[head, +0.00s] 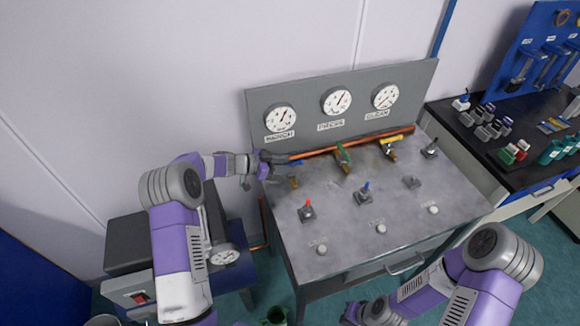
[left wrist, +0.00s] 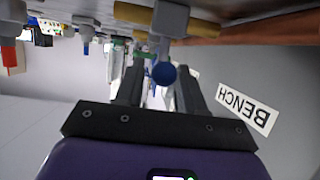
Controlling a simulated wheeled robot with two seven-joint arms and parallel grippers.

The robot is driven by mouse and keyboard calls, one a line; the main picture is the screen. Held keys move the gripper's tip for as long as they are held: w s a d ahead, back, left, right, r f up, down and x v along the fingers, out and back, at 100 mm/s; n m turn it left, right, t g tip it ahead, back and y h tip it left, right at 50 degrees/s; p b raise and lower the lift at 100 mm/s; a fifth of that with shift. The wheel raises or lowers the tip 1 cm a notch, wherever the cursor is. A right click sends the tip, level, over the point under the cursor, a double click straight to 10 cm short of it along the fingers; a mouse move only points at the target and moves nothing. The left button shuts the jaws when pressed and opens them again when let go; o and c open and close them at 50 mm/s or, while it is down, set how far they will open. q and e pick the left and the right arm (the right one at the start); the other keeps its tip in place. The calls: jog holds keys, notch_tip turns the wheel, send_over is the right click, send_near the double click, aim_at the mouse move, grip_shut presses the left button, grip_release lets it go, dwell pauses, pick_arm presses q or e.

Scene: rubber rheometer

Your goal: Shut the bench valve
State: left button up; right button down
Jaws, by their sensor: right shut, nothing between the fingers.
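The bench valve has a blue handle (head: 297,162) and a brass body (head: 294,183). It sits at the left end of the copper pipe, below the BENCH gauge (head: 280,118). My left gripper (head: 272,166) is at this valve, just left of the handle. In the left wrist view, which is upside down, the blue handle's end (left wrist: 164,75) shows between the two dark fingers (left wrist: 160,85). The fingers look apart, one on each side; contact is not clear. My right gripper (head: 352,313) is shut and empty at the bottom edge, away from the bench.
A green-handled valve (head: 344,155) and a yellow-handled valve (head: 390,143) stand farther right along the copper pipe (head: 325,149). Red and blue toggles (head: 307,211) (head: 364,193) and white knobs (head: 381,229) are on the grey bench top. A dark side table (head: 470,146) holds small parts at right.

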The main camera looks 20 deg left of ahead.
pick_arm(q)
jog(key=shift+x, duration=1.25)
jog(key=shift+f, duration=0.1)
grip_shut()
